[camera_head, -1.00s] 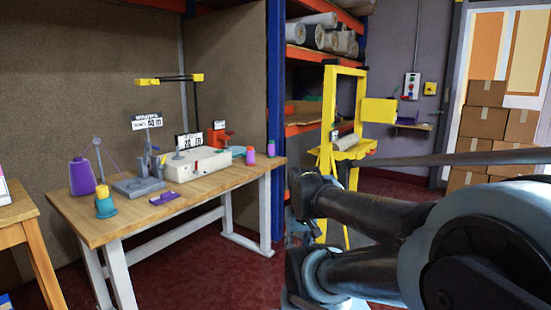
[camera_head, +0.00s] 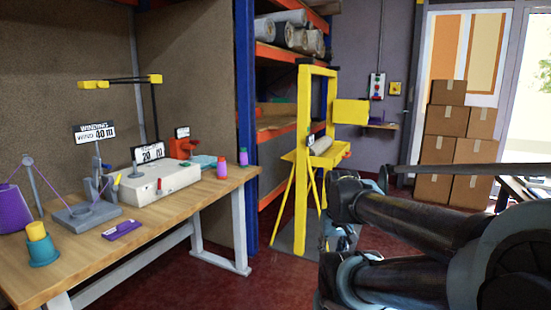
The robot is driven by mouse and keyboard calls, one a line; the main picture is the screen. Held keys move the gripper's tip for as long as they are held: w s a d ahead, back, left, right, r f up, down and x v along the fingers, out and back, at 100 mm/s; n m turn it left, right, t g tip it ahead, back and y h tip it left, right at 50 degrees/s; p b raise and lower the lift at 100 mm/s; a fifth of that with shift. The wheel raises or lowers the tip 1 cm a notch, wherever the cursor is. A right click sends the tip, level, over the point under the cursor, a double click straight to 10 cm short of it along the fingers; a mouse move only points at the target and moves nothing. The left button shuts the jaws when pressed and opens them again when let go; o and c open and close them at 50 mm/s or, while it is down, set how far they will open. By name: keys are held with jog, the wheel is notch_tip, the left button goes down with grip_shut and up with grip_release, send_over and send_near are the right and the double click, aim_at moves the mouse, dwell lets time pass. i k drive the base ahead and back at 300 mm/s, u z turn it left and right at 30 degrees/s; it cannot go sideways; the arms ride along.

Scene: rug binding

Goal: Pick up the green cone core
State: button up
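No separate green cone core stands out clearly. On the wooden workbench (camera_head: 165,222), a teal cup-like piece (camera_head: 43,252) holds a yellow cone (camera_head: 36,231) at the left front edge. At the bench's right end stand two small purple-pink spools with green tops, the nearer spool (camera_head: 221,170) and the farther spool (camera_head: 243,157). Dark links of my arm fill the lower right; my gripper cannot be made out.
A purple yarn cone (camera_head: 12,210), a grey winder (camera_head: 85,213), a purple block (camera_head: 122,230) and a white machine (camera_head: 160,182) occupy the bench. A yellow frame stand (camera_head: 302,170) stands beyond it. Cardboard boxes (camera_head: 450,150) are stacked by the doorway. Red floor (camera_head: 215,280) is clear before the bench.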

aim_at(243, 163)
jog(key=z, duration=0.15)
jog(key=i, duration=1.7)
jog(key=u, duration=0.5)
